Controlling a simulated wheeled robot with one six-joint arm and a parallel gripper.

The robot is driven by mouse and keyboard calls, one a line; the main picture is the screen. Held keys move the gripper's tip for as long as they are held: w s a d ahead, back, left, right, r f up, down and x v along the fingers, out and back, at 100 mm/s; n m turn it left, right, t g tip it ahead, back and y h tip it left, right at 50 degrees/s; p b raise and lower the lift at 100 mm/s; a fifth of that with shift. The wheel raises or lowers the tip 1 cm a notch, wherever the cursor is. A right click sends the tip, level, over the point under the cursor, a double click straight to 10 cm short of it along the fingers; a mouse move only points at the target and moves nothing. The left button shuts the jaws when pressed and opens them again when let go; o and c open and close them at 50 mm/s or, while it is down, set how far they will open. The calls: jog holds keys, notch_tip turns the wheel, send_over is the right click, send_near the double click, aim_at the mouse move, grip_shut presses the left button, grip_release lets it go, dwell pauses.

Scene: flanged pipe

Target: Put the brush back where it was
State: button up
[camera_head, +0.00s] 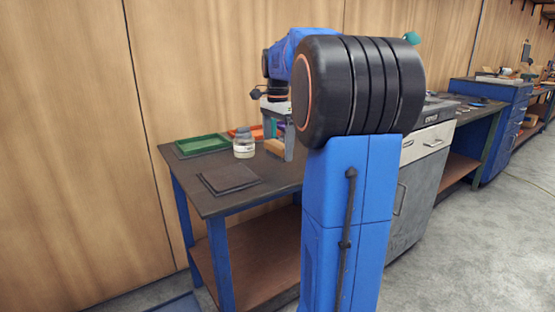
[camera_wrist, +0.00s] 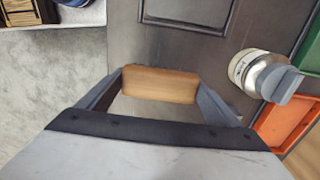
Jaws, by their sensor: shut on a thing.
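The brush shows as a light wooden block (camera_wrist: 160,84) between the two fingers of my gripper (camera_wrist: 160,92) in the wrist view. My gripper is shut on it. Only its smooth wooden face shows there, and no bristles can be seen. In the head view the brush (camera_head: 275,147) is at my gripper (camera_head: 281,143), over the dark workbench (camera_head: 270,187), right of the jar. I cannot tell whether it touches the bench top. My arm hides part of the bench behind it.
A glass jar with a grey lid (camera_head: 244,147) stands left of the brush. A green tray (camera_head: 201,144) and an orange tray (camera_head: 238,132) lie towards the wall. A dark flat pad (camera_head: 230,178) lies near the bench's front. A grey cabinet (camera_head: 421,190) stands to the right.

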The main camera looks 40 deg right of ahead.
aim_at(278, 158)
jog(key=shift+f, duration=2.1)
jog(key=shift+f, duration=0.1)
jog(key=o, duration=0.9)
notch_tip(278, 158, up, 12)
jog(key=shift+r, duration=0.15)
